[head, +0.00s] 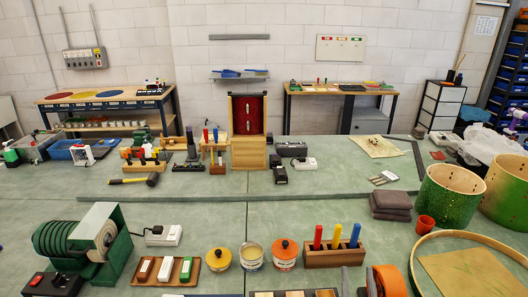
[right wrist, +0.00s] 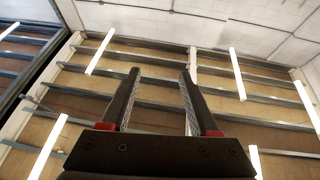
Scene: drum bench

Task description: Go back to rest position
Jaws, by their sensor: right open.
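That view looks up at the ceiling, with beams and bright strip lights behind the fingers. My left gripper is not in view.
The green bench (head: 330,213) spreads ahead. A drum hoop (head: 415,262) and green drum shells (head: 450,197) stand right. A green grinder (head: 85,245) stands left.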

